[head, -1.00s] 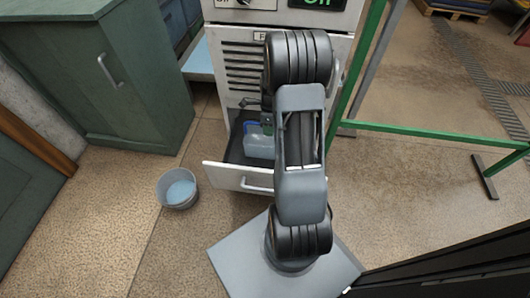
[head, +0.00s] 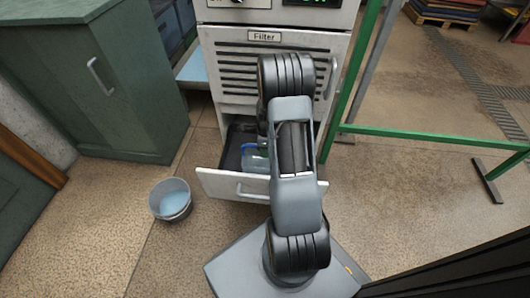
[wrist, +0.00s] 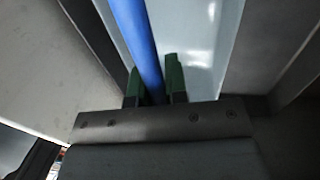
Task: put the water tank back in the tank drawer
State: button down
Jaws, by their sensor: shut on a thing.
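The water tank (head: 256,158), a pale translucent box with a blue handle, is inside the open tank drawer (head: 226,182) at the bottom of the white machine. In the wrist view my gripper (wrist: 157,88) has its green fingers shut on the blue handle (wrist: 136,40), with the pale tank (wrist: 188,35) beneath. Drawer walls show on both sides of the tank there. In the head view my arm hides the gripper and the right part of the tank and drawer. I cannot tell whether the tank rests on the drawer floor.
A grey bucket (head: 170,199) with bluish water stands on the floor left of the drawer. The machine's filter panel (head: 236,70) is above the drawer. A green cabinet (head: 110,85) is on the left and a green rail (head: 430,141) on the right.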

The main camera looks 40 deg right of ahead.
jog(key=c, duration=1.6)
grip_release()
jog(key=shift+f, duration=0.15)
jog(key=o, duration=0.5)
jog(key=shift+c, duration=0.2)
